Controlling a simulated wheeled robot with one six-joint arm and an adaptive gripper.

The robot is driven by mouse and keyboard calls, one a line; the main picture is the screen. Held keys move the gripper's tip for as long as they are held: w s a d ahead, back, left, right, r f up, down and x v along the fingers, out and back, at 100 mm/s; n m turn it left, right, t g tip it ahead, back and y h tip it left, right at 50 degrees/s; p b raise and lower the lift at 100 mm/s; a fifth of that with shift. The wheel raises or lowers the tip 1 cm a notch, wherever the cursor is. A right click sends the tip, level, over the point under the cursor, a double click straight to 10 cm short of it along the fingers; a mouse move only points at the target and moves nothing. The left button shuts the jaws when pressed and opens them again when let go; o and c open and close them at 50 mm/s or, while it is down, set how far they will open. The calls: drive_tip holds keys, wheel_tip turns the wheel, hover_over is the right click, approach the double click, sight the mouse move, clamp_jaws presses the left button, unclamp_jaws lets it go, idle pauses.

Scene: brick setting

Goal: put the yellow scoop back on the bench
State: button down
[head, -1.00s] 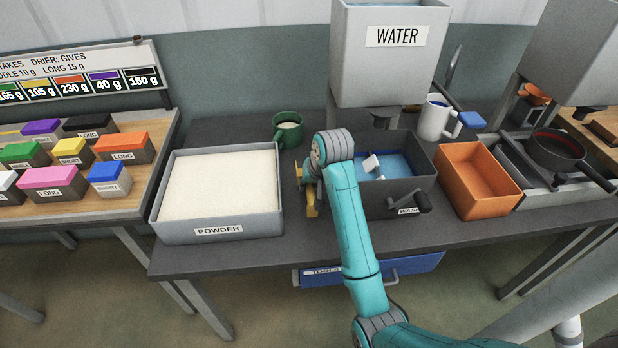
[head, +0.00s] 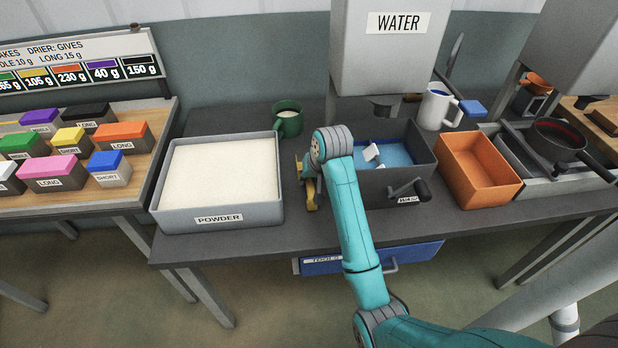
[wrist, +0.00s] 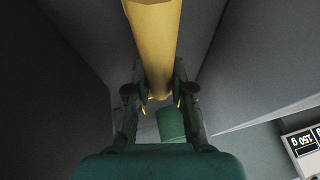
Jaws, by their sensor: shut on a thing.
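The yellow scoop (head: 311,196) is in my gripper, between the powder tray and the wash basin. In the wrist view its yellow handle (wrist: 152,45) runs between the two fingers of my gripper (wrist: 160,101). The gripper is shut on it. In the head view my own wrist and arm hide much of the gripper and part of the scoop. The scoop is over a bare strip of the dark bench (head: 245,243); I cannot tell whether it touches the top.
The powder tray (head: 217,220) stands close on the left, the wash basin (head: 425,165) with its crank close on the right. A green mug (head: 288,122) stands behind. An orange bin (head: 480,172) is further right. The water tank (head: 395,60) hangs above the basin.

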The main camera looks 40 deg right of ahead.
drive_tip(key=shift+f, duration=0.45)
drive_tip(key=c, duration=0.9)
unclamp_jaws()
drive_tip(key=shift+c, duration=0.2)
drive_tip(key=v, duration=0.7)
drive_tip(key=shift+r, duration=0.25)
drive_tip(key=shift+s+a, duration=0.1)
drive_tip(key=shift+s, duration=0.05)
